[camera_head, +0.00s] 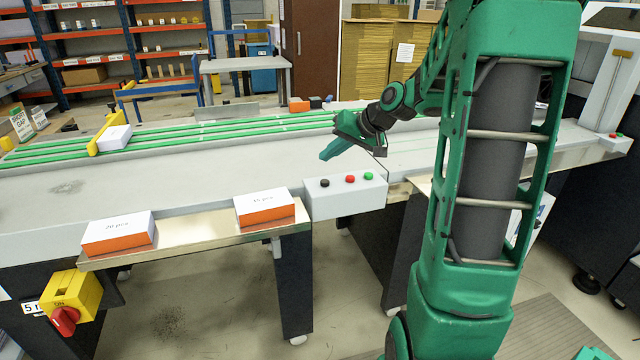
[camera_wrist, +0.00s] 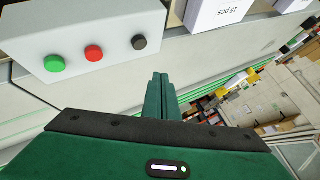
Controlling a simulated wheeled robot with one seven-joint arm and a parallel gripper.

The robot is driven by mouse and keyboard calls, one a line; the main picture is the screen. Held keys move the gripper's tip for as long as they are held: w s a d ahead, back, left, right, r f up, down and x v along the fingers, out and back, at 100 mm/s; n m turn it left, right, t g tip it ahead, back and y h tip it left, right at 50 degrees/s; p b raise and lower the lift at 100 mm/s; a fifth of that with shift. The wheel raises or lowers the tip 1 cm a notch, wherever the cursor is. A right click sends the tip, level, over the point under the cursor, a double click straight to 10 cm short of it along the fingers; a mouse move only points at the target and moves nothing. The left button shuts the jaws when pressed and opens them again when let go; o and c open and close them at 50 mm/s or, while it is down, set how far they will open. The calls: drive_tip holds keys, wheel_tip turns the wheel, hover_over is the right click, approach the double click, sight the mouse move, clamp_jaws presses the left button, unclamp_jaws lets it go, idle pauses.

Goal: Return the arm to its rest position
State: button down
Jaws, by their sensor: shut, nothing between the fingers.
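My gripper (camera_head: 325,155) is at the end of my green arm, above the machine's grey table and behind the button box. Its fingers point to the left in the head view. In the wrist view my gripper (camera_wrist: 160,78) shows its two green fingers pressed together, with nothing between them. The button box (camera_head: 345,200) stands at the table's front edge with a black, a red and a green button. It also shows in the wrist view (camera_wrist: 100,20), apart from the fingertips.
Two white-and-orange stacks, one labelled 20 pcs (camera_head: 118,240) and one labelled 15 pcs (camera_head: 264,212), lie on the metal shelf (camera_head: 195,240). A yellow and red switch (camera_head: 72,300) is below left. Green conveyor rails (camera_head: 220,127) run behind. Open floor lies in front.

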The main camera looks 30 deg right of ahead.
drive_tip(key=shift+r, duration=0.1)
idle(0.5)
drive_tip(key=s+a+f+g+h, duration=0.1)
drive_tip(key=s+a+g, duration=0.1)
drive_tip(key=s, duration=0.9)
drive_tip(key=s+a+f+m+g+h, duration=0.1)
drive_tip(key=s+g, duration=0.3)
drive_tip(key=s, duration=0.8)
drive_tip(key=s+a+f+g+h, duration=0.1)
drive_tip(key=s+a+f+g, duration=0.1)
drive_tip(key=s, duration=1)
drive_tip(key=shift+a+f+g, duration=0.4)
drive_tip(key=shift+a+f, duration=0.15)
drive_tip(key=shift+a, duration=0.1)
drive_tip(key=shift+w+f, duration=0.3)
drive_tip(key=shift+w, duration=0.4)
